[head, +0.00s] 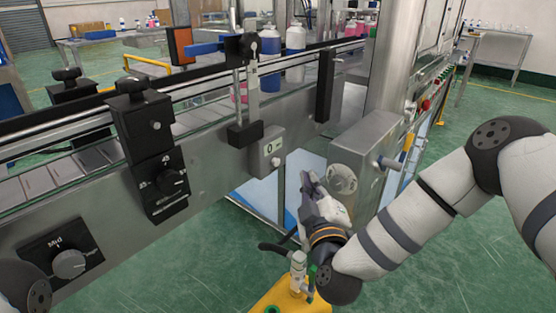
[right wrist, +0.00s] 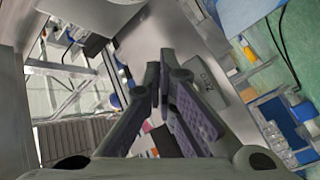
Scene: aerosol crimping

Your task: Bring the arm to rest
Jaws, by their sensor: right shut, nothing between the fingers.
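My right arm (head: 400,225) comes in from the right in the head view, bent at the elbow. Its gripper (head: 308,180) points up and away in front of the conveyor machine, near a grey box on the machine's side. In the right wrist view the two fingers of the gripper (right wrist: 158,88) are brought together with nothing held between them. Whether the fingertips touch the machine cannot be told. A dark rounded part of my left arm (head: 25,287) shows at the lower left corner. My left gripper is out of view.
A steel conveyor (head: 100,220) with knobs runs across the left and middle. Several bottles (head: 296,38) stand on it. A grey box (head: 352,150) with a round plate is close to the right gripper. A yellow base (head: 283,298) is below. Green floor (head: 490,240) is open at right.

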